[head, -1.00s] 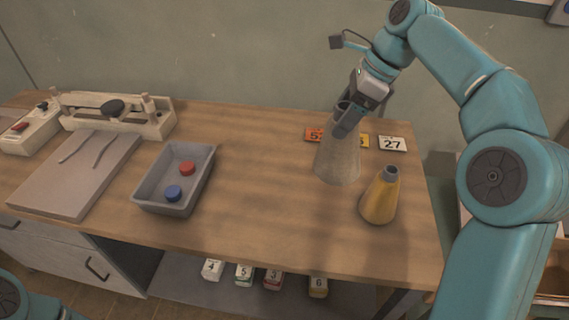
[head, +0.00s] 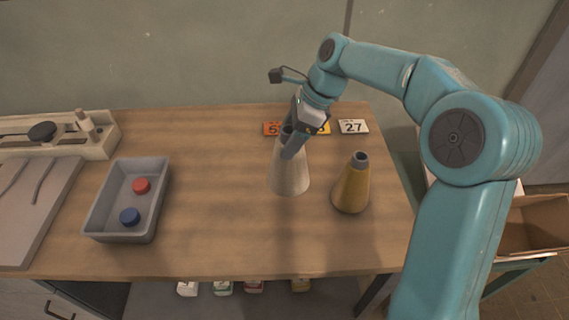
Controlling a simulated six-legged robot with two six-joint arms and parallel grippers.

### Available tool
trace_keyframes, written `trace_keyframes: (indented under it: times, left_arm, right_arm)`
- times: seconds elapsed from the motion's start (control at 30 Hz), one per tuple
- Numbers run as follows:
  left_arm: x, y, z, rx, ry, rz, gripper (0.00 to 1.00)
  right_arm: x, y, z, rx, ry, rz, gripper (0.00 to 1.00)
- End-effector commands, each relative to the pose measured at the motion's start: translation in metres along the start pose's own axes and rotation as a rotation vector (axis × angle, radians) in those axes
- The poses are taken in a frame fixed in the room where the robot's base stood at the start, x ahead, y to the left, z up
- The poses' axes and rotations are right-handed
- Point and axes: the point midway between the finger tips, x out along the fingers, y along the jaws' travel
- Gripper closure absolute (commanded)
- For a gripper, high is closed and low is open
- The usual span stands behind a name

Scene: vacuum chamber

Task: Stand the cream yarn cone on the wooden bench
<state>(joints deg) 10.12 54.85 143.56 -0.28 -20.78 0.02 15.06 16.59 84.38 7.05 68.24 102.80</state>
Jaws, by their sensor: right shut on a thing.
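The cream yarn cone (head: 289,176) is upright at the wooden bench (head: 222,215), right of the middle. I cannot tell for sure whether its base touches the top. My right gripper (head: 291,144) is shut on the cone's narrow upper end, coming from above and behind. Its fingers hide part of the cone's tip. A mustard yarn cone (head: 351,188) stands upright on the bench, to the right of the cream one and apart from it. My left gripper is not in view.
A grey tray (head: 94,223) with a red cap (head: 141,185) and a blue cap (head: 130,216) is to the left. Number cards, one reading 27 (head: 353,127), lie behind the cones. A board (head: 45,222) is at far left. Bench room between tray and cones is clear.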

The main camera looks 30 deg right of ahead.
Motion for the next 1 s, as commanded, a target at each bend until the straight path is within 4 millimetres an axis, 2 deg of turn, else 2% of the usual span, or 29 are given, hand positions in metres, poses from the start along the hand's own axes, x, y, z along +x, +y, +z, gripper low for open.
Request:
trace_keyframes:
  times: [0.03, 0.1, 0.33, 0.53, 0.97, 1.0]
  left_arm:
    - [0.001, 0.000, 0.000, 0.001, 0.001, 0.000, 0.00]
    - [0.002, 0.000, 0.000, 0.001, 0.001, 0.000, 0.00]
    - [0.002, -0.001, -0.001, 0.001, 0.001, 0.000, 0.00]
    - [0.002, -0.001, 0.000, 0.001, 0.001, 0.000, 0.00]
    - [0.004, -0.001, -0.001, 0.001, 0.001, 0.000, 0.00]
    - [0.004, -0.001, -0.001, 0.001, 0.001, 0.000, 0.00]
  right_arm:
    - [0.013, 0.000, -0.006, 0.002, 0.001, 0.004, 0.74]
    - [0.025, -0.001, -0.012, 0.002, 0.000, 0.003, 0.74]
    - [0.048, -0.004, -0.021, 0.001, -0.001, 0.002, 0.74]
    - [0.076, -0.006, -0.034, 0.001, 0.000, 0.003, 0.74]
    - [0.084, -0.007, -0.038, -0.001, 0.000, 0.001, 0.74]
    - [0.084, -0.006, -0.038, -0.001, 0.001, 0.002, 0.17]
